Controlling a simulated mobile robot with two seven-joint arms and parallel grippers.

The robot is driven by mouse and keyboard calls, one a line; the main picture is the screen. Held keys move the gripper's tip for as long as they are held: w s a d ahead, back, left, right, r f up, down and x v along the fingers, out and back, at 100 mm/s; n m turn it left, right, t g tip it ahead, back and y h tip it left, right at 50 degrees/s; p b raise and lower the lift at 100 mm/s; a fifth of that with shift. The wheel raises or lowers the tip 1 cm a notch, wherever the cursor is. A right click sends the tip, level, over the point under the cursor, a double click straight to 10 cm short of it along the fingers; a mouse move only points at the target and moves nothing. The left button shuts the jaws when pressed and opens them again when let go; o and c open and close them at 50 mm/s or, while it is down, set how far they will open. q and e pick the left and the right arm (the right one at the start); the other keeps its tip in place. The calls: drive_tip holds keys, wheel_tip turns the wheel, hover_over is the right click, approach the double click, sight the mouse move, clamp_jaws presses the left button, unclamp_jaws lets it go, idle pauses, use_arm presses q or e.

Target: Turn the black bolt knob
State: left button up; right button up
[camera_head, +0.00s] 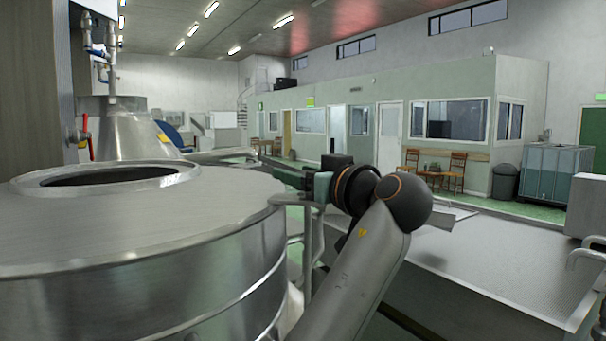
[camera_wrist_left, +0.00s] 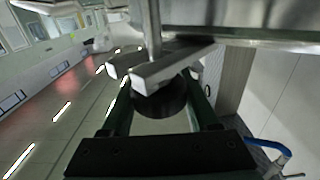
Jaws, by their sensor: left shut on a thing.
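The black bolt knob (camera_wrist_left: 162,102) shows in the left wrist view as a dark round piece below a metal bolt and bracket (camera_wrist_left: 155,70). My left gripper (camera_wrist_left: 160,110) has one greenish finger on each side of the knob and is shut on it. In the head view my left gripper (camera_head: 278,172) reaches left to the far right edge of the steel tank (camera_head: 130,225). The knob cannot be made out there. My right gripper is in neither view.
The tank has a round open hatch (camera_head: 100,178) on top. A pipe frame (camera_head: 310,215) stands beside my left arm. A grey textured platform (camera_head: 500,255) lies to the right. A red-handled valve (camera_head: 86,137) is at the far left.

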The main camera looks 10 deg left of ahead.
use_arm(q)
drive_tip(key=shift+s+a+f+n+g+y, duration=0.2)
drive_tip(key=shift+n+g+y, duration=0.5)
drive_tip(key=shift+g, duration=0.25)
drive_tip(key=shift+s+a+f+n+g+y, duration=0.1)
drive_tip(key=shift+f+n+g+y, duration=0.1)
drive_tip(key=shift+n+g+y, duration=0.6)
drive_tip(key=shift+f+n+g, duration=0.15)
drive_tip(key=shift+n+g, duration=0.25)
drive_tip(key=shift+g, duration=0.65)
drive_tip(key=o, duration=1.4)
drive_tip(key=shift+s+r+y, duration=0.1)
drive_tip(key=shift+r+y, duration=0.15)
drive_tip(key=shift+y, duration=0.05)
drive_tip(key=shift+r, duration=0.1)
drive_tip(key=shift+m+t+h, duration=0.4)
drive_tip(key=shift+m+t, duration=0.1)
drive_tip(key=shift+t, duration=0.4)
